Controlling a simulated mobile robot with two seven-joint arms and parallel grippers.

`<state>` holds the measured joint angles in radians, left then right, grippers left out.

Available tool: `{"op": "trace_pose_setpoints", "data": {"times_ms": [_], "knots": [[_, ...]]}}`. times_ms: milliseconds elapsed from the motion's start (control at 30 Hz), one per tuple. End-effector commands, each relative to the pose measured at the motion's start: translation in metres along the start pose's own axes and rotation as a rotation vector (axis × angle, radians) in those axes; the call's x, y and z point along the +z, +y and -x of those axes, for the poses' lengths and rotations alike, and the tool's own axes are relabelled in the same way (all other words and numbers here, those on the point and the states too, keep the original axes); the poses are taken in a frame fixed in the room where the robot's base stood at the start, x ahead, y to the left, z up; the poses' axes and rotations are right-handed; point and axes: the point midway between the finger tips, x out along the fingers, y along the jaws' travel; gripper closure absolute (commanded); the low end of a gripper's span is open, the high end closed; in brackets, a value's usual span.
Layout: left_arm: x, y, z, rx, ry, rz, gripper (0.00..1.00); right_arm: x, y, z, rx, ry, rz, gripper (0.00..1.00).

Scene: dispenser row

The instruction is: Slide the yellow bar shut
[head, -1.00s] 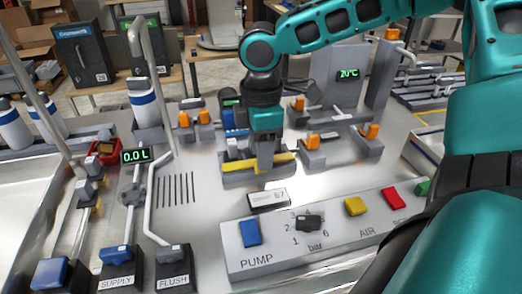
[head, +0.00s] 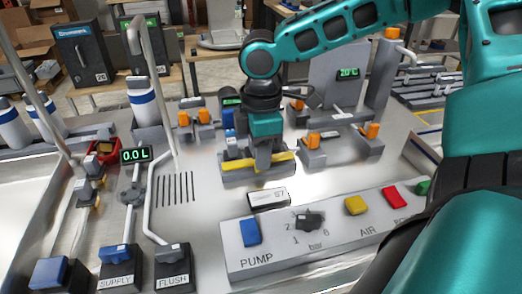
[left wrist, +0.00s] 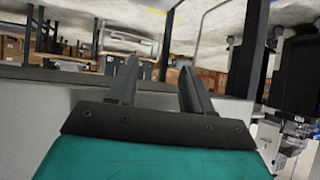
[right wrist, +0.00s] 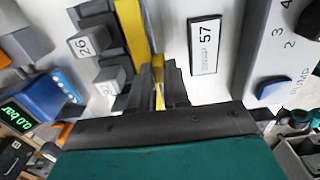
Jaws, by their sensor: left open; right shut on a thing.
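The yellow bar (head: 240,165) lies across a low grey block (head: 231,182) in the middle of the bench. My right gripper (head: 263,164) reaches down from above and is shut on the bar, right of its middle. In the right wrist view the yellow bar (right wrist: 135,35) runs down to the fingertips of my right gripper (right wrist: 159,80), which hide part of it. My left gripper (left wrist: 158,75) shows only in its own wrist view. It is open and empty, with its fingers apart and away from the bench controls.
A label plate with 57 (head: 268,199) lies just in front of the bar. The control panel (head: 285,262) with coloured buttons and a knob is nearer. Orange-topped clamps (head: 315,152) stand to the right. Grey blocks (right wrist: 112,80) sit close beside the bar.

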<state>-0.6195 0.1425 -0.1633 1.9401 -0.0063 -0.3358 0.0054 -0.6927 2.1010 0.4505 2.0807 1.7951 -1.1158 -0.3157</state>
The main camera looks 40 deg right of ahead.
Motion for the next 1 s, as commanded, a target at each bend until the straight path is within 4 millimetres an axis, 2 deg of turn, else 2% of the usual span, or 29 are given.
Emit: {"op": "trace_pose_setpoints", "data": {"times_ms": [367,633,867,900,1000], "knots": [[0.002,0.001,0.002,0.001,-0.006,0.001,0.50,0.000,0.000,0.000,0.000,0.000,0.000,1.00],[-0.008,0.001,0.010,0.001,-0.007,0.002,0.50,0.000,0.018,0.002,0.000,-0.002,-0.001,1.00],[-0.007,0.000,0.009,0.001,-0.006,0.002,0.50,0.000,0.020,0.001,0.006,0.001,0.000,1.00],[-0.007,0.000,0.009,0.001,-0.006,0.002,0.50,-0.001,0.020,0.001,0.007,0.001,0.000,0.81],[-0.007,0.000,0.009,0.000,-0.007,0.002,0.50,-0.001,0.020,0.001,0.006,0.001,0.000,0.72]]}}
